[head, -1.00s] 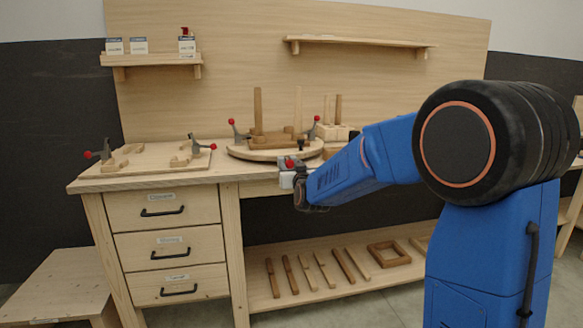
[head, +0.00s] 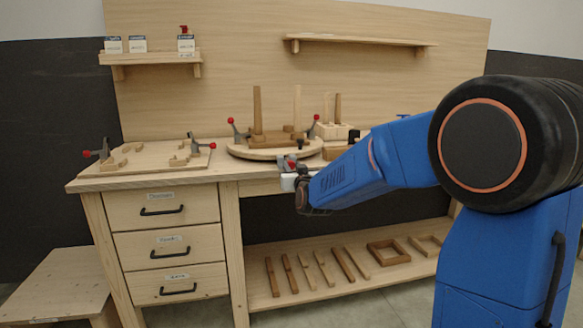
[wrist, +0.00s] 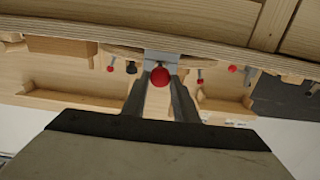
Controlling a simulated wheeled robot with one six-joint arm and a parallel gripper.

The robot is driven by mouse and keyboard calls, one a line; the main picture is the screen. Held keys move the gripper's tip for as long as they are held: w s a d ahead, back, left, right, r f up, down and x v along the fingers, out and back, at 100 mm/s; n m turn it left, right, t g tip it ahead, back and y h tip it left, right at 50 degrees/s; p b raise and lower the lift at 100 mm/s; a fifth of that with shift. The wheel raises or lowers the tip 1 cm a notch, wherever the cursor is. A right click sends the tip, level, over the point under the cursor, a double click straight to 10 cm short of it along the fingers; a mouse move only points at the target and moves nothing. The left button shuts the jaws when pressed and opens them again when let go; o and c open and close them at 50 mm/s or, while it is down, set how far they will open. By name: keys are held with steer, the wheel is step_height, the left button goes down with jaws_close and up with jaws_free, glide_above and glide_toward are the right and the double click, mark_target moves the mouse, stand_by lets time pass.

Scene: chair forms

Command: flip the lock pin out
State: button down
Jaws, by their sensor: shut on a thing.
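The lock pin's red knob (wrist: 160,76) sits between the two dark fingers of my gripper (wrist: 160,88) in the wrist view. The fingers are shut on it. Behind it is a grey metal bracket (wrist: 161,57) at the edge of the round wooden turntable (head: 240,153). In the head view my gripper (head: 290,181) is at the bench's front edge, just below the turntable. The red knob shows there only as a small spot (head: 291,164). The pin's shaft is hidden.
Red-handled toggle clamps (head: 237,133) stand on the turntable, along with upright wooden posts (head: 257,110). A board with two more clamps (head: 103,153) lies at the left. Drawers (head: 165,208) and a lower shelf (head: 335,275) are below the bench top.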

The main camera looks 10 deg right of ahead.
steer(key=shift+s+f, duration=0.1)
steer(key=c, duration=1.4)
jaws_free()
steer(key=shift+c, duration=0.2)
steer(key=shift+s, duration=0.1)
steer(key=s, duration=1.7)
steer(key=shift+s, duration=0.15)
steer(key=s+d+f+g, duration=0.2)
steer(key=s+f+g, duration=0.2)
steer(key=s, duration=0.7)
steer(key=s+d+f+g, duration=0.2)
steer(key=s+f+g, duration=0.2)
steer(key=s, duration=0.8)
steer(key=s+d+f+g, duration=0.3)
steer(key=s+f+g, duration=0.2)
steer(key=s, duration=0.7)
step_height(320, 180, down, 2)
steer(key=shift+f, duration=0.1)
